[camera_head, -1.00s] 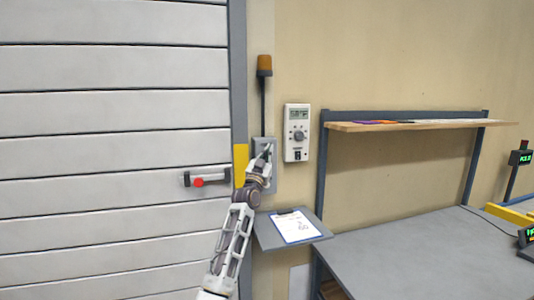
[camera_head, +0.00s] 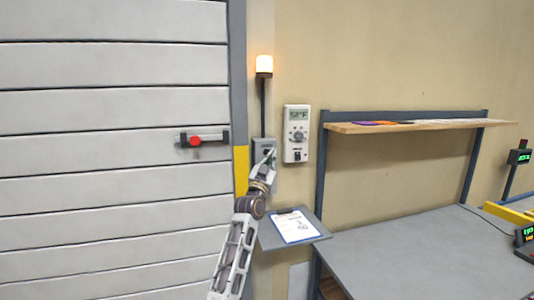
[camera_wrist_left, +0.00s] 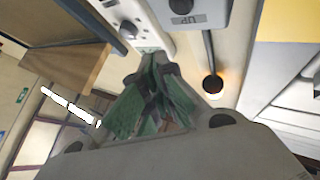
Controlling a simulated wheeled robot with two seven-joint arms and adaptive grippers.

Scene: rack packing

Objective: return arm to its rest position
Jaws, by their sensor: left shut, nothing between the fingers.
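My left gripper (camera_head: 268,158) is shut and empty in front of the grey control box (camera_head: 256,145) on the wall. In the wrist view its green-padded fingers (camera_wrist_left: 154,62) meet at the tips, just below the white wall unit (camera_wrist_left: 128,22) and the grey box (camera_wrist_left: 200,18), which has a dark button and an "UP" label. Whether the fingertips touch the box cannot be told. My right gripper is not in view.
A slatted door (camera_head: 110,110) with a red-knobbed handle (camera_head: 204,139) is at left. An orange beacon (camera_head: 264,65) glows above the box. A clipboard (camera_head: 296,226) lies on a small shelf (camera_head: 268,236). A grey bench (camera_head: 430,255) stands at right under a wooden shelf (camera_head: 420,126).

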